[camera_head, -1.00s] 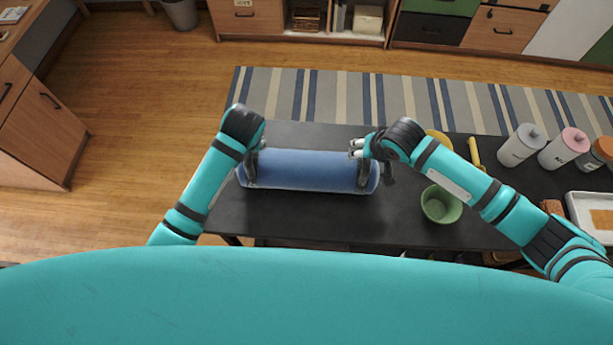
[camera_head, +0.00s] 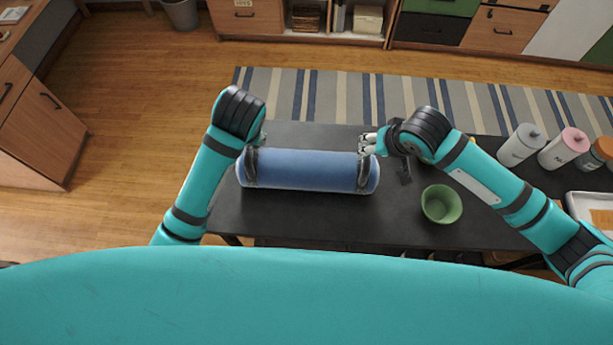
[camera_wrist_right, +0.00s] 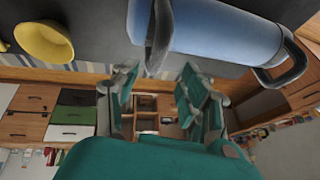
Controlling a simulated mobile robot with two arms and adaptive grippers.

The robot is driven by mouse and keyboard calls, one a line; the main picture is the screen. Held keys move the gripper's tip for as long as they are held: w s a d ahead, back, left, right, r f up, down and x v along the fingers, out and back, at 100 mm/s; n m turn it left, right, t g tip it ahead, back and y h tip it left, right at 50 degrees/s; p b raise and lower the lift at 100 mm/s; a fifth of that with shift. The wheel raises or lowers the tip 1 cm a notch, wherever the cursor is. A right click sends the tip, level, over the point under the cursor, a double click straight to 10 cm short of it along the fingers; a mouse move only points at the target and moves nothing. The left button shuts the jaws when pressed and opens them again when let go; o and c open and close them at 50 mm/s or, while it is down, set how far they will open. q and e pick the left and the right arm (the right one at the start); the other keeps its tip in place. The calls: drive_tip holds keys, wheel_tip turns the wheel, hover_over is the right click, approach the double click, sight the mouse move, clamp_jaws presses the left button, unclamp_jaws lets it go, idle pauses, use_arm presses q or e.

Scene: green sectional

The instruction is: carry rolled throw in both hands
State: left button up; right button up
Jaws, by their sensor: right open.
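The rolled throw, a blue roll (camera_head: 305,171) with a dark strap around each end, lies crosswise on the black table. It also fills the upper part of the right wrist view (camera_wrist_right: 225,32). My left gripper (camera_head: 258,141) is at the far side of the roll's left end, mostly hidden behind its wrist; its jaws cannot be made out. My right gripper (camera_head: 367,144) is at the far side of the roll's right end. In the right wrist view, its fingers (camera_wrist_right: 160,82) are apart with nothing between them, and the roll lies beyond them.
A green bowl (camera_head: 441,204) stands on the black table (camera_head: 380,228) right of the roll. Canisters (camera_head: 521,145) and a white tray (camera_head: 598,212) are further right. A yellow bowl (camera_wrist_right: 43,42) shows in the right wrist view. A striped rug (camera_head: 410,95) lies beyond the table.

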drive_tip(key=shift+v, duration=2.2)
